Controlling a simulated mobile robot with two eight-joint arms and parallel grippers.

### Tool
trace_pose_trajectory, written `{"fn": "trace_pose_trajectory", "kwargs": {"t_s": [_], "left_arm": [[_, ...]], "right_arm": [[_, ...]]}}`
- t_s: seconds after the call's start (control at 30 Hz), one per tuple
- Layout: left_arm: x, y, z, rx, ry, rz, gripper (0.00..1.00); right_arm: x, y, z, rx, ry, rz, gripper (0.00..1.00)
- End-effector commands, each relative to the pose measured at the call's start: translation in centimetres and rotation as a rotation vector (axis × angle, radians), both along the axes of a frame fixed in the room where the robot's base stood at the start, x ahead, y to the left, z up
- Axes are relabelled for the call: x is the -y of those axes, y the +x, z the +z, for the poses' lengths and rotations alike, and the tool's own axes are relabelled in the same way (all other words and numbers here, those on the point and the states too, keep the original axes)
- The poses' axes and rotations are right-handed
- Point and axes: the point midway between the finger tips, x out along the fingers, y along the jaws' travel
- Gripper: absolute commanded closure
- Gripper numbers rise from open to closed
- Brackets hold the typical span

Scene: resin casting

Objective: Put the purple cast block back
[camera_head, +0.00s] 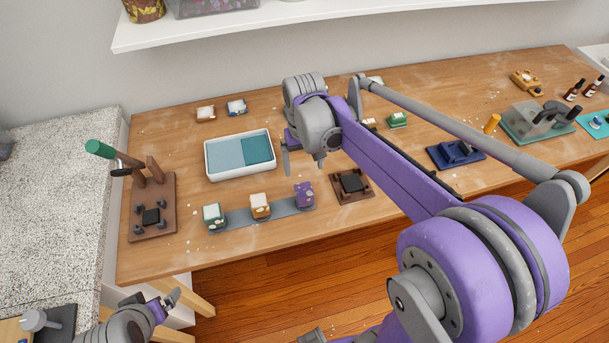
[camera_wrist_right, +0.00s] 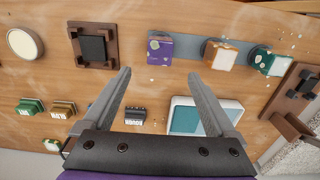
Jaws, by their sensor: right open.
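The purple cast block (camera_head: 304,195) stands at the right end of a grey strip (camera_head: 284,215), with an orange-and-white block (camera_head: 260,206) and a green-and-white block (camera_head: 213,217) along the strip to its left. The purple block (camera_wrist_right: 160,48) also shows in the right wrist view, beyond my fingertips and roughly between them. My right gripper (camera_head: 303,162) is open and empty above the table, behind the block in the head view; its spread fingers show in the wrist view (camera_wrist_right: 159,73). My left gripper (camera_head: 166,304) is low at the left, off the table's front edge; its jaw gap is unclear.
A white tray (camera_head: 209,173) with blue and teal compartments lies behind the strip. A brown fixture (camera_head: 368,190) with a black pad is right of the purple block. A brown press with a green-ended lever (camera_head: 135,222) stands at the left. Small labelled blocks lie further back.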

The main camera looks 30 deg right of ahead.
Motion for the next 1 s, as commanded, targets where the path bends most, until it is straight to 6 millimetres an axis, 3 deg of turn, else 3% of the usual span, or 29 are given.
{"fn": "trace_pose_trajectory", "kwargs": {"t_s": [0.13, 0.27, 0.4, 0.6, 0.77, 1.0], "left_arm": [[0.0, 0.0, 0.0, 0.0, 0.0, 0.0, 0.03], [0.0, 0.0, 0.0, 0.0, 0.0, 0.0, 0.03], [0.0, 0.0, 0.0, 0.0, 0.0, 0.0, 0.03], [0.0, 0.0, 0.0, 0.0, 0.0, 0.0, 0.03], [0.0, 0.0, 0.0, 0.0, 0.0, 0.0, 0.03], [0.0, 0.0, 0.0, 0.0, 0.0, 0.0, 0.03]], "right_arm": [[-1.0, -1.7, 0.6, 0.049, -0.008, 0.026, 0.08], [-2.9, -5.0, 0.7, 0.153, -0.023, 0.078, 0.08], [-4.7, -8.9, -0.1, 0.287, -0.038, 0.141, 0.08], [-6.3, -12.8, -2.0, 0.436, -0.054, 0.208, 0.08], [-6.7, -13.9, -2.8, 0.488, -0.058, 0.229, 0.08], [-6.8, -14.0, -2.9, 0.495, -0.059, 0.232, 0.08]]}}
